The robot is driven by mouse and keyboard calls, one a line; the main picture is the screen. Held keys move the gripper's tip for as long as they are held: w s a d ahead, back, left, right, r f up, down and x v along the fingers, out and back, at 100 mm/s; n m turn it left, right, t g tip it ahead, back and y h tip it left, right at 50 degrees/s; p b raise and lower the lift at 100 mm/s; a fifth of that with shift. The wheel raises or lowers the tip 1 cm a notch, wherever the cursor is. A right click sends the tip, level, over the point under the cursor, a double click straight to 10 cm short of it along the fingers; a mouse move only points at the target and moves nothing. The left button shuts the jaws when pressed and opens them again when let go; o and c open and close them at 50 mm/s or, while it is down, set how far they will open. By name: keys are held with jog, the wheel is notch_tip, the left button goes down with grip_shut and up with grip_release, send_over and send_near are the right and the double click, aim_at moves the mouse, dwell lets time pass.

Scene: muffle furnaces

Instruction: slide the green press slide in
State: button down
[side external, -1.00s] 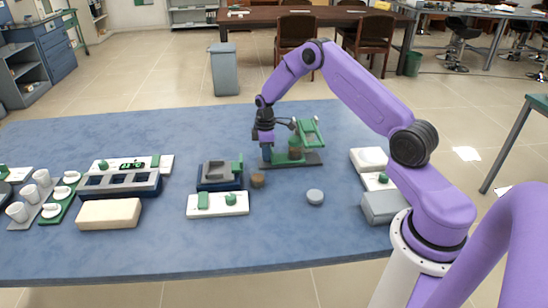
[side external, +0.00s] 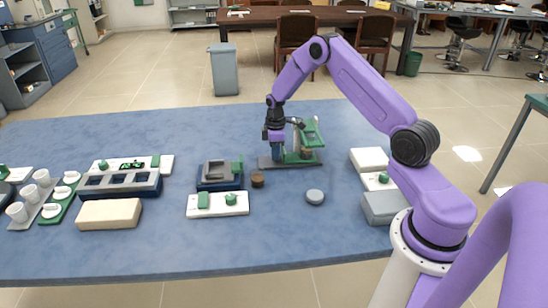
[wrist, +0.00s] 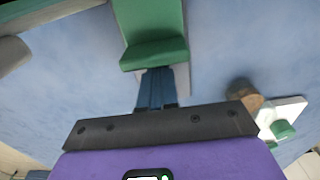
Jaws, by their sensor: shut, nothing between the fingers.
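The green press (side external: 312,138) stands on a dark flat base (side external: 268,162) near the middle of the table in the side external view. My gripper (side external: 276,158) is shut and empty, pointing down just left of the press's green parts, low over the base. In the wrist view, its blue fingertips (wrist: 157,88) are together, right by the edge of a green block (wrist: 155,50), apparently the press slide. I cannot tell whether they touch it. My gripper partly hides the press's left side in the side external view.
A small brown cylinder (side external: 257,180) and a grey round disc (side external: 315,197) lie in front of the press. A dark blue fixture (side external: 219,185) stands to the left, and white and grey blocks (side external: 368,160) to the right. The table behind the press is clear.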

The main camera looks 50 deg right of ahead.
jog(key=shift+w+a, duration=0.15)
jog(key=shift+r, duration=3.5)
